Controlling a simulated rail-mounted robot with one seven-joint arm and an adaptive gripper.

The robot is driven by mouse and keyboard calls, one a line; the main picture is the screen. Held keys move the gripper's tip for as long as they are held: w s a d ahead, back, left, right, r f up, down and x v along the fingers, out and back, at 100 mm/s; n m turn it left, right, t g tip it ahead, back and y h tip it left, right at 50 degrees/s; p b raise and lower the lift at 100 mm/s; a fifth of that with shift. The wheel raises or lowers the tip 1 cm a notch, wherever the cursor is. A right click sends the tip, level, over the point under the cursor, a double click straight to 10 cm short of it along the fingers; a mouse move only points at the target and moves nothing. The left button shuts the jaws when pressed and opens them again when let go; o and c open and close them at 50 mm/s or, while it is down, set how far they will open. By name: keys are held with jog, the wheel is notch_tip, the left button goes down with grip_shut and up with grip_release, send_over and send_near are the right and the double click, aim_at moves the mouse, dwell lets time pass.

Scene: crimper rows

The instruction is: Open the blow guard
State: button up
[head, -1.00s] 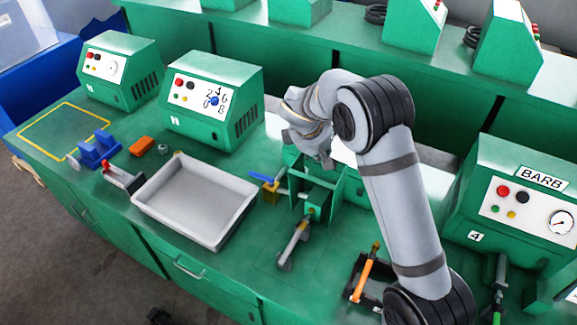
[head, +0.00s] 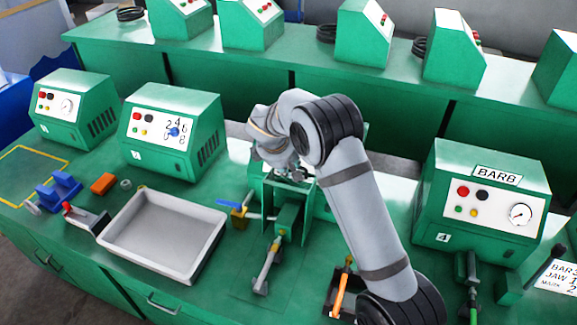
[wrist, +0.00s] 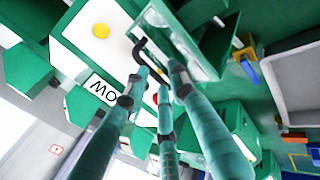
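A green station partly hidden behind my arm shows in the wrist view as a white panel (wrist: 95,35) with a lettered label (wrist: 104,90), upside down and only partly readable. Beside the handle is a green framed panel (wrist: 190,40), which may be the blow guard; I cannot tell for sure.
A white tray (head: 165,232) lies left of the fixture. An orange-handled tool (head: 341,291) lies in front, near my arm. A station labelled BARB (head: 482,195) stands to the right. Two green stations (head: 172,130) stand at the left, with another bench row behind.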

jog(key=shift+o, duration=1)
jog(key=shift+f, duration=0.15)
jog(key=v, duration=1.2)
jog(key=shift+a, duration=0.1)
